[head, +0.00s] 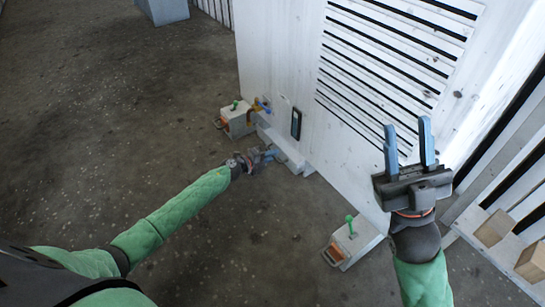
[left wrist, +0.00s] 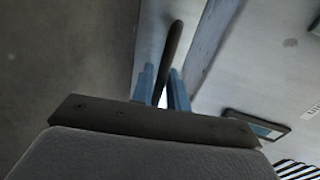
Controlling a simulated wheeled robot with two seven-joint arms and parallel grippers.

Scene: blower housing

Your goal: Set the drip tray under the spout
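A small brass-coloured spout with a blue handle (head: 260,105) sits low on the white housing (head: 285,60). A long pale block-like piece (head: 289,152), which looks like the drip tray, lies at the foot of the housing, below and right of the spout. My left gripper (head: 268,155) is at this piece's near side. In the left wrist view, a dark rod (left wrist: 173,45) runs between my left gripper's blue fingers (left wrist: 164,85); whether they press on it is unclear. My right gripper (head: 409,148) is open and empty in front of the louvres.
Pale boxes with green knobs stand on the floor, one beside the spout (head: 236,120) and one nearer (head: 350,243). A dark panel (head: 296,123) is on the housing. Wooden blocks (head: 495,228) lie on a rack at right.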

